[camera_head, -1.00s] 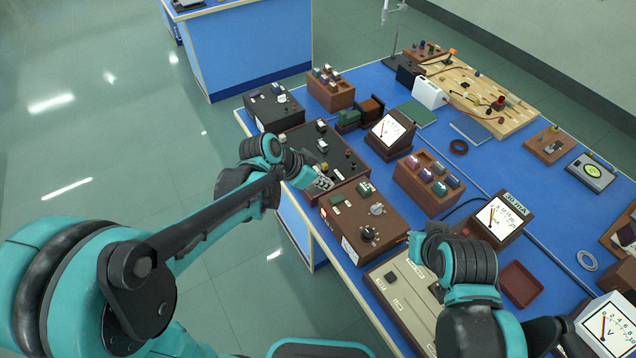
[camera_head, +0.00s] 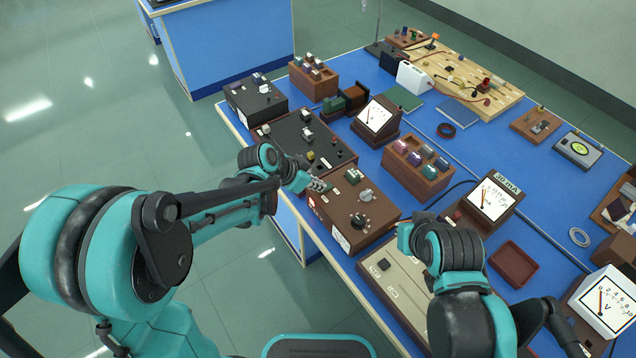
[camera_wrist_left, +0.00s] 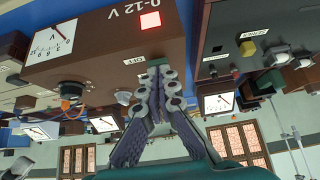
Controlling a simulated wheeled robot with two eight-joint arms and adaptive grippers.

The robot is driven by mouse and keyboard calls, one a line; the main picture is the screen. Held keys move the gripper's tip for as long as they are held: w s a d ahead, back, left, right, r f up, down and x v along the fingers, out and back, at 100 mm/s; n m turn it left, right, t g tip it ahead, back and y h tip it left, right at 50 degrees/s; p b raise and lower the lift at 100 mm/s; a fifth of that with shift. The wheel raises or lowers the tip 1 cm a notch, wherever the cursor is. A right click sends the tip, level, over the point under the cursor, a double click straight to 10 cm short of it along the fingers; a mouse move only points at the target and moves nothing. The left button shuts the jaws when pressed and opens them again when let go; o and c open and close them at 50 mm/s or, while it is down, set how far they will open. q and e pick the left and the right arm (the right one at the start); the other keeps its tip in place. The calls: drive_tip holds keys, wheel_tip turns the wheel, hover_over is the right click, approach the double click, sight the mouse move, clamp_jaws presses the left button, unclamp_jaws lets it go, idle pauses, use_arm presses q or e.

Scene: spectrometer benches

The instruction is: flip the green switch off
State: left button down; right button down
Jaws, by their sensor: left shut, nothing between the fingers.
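A brown power box (camera_head: 366,208) stands at the bench's near edge, with a black knob and a lit red square on its side. A small green switch (camera_head: 353,176) is on its top. My left gripper (camera_head: 318,185) is shut and empty at the box's left edge, a little left of the green switch.
A black box (camera_head: 290,138) with knobs stands just beyond the brown box. A wooden block with coloured plugs (camera_head: 418,170) and a tilted meter (camera_head: 490,199) stand to the right. A beige box (camera_head: 392,285) is nearer. Open floor lies left of the bench.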

use_arm(q)
drive_tip(key=shift+s+a+f, duration=0.1)
drive_tip(key=shift+f, duration=0.25)
drive_tip(key=shift+r, duration=0.25)
drive_tip(key=shift+r+p, duration=0.6)
drive_tip(key=shift+r, duration=0.05)
